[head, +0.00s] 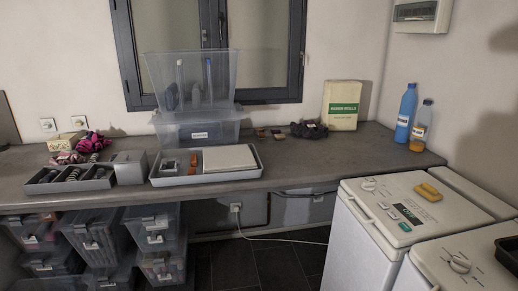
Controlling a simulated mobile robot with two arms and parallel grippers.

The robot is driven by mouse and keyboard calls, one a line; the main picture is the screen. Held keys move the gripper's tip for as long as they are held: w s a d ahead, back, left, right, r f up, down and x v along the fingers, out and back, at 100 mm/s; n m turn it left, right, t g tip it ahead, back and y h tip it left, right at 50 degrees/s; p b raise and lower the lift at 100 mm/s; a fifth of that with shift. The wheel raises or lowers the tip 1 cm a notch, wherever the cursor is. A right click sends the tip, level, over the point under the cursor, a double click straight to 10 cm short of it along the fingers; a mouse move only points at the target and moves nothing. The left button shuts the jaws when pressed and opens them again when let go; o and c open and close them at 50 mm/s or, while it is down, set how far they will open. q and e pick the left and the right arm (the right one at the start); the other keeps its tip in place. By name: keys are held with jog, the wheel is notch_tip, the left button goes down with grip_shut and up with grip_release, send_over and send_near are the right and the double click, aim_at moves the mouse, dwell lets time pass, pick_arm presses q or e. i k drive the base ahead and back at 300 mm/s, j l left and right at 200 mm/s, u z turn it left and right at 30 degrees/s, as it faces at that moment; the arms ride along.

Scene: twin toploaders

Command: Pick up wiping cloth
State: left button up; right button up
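I cannot tell for sure which thing is the wiping cloth. A crumpled pink and dark cloth (93,142) lies at the back left of the grey counter, with a duller pink cloth-like bundle (68,158) beside it. A dark crumpled bundle (309,130) lies at the back of the counter, left of the green-labelled box. A small yellow item (427,192) lies on the nearer-to-wall washer's lid; whether it is cloth or sponge is unclear. Neither of my grippers is in view.
A divided dark tray (43,187), a shallow grey tray (256,158) and stacked clear bins (190,80) occupy the counter's left half. Blue (405,115) and orange (420,128) bottles stand at right. Top-loading washers (385,225) block the front right. The counter's middle right is clear.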

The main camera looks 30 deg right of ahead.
aim_at(425, 190)
jog(key=i+z, duration=0.1)
jog(key=i, duration=0.6)
jog(key=i+j+z, duration=0.1)
jog(key=i, duration=0.6)
jog(key=i+j+z, duration=0.1)
jog(key=i, duration=0.55)
jog(key=i+j+z, duration=0.15)
jog(key=z, duration=2.25)
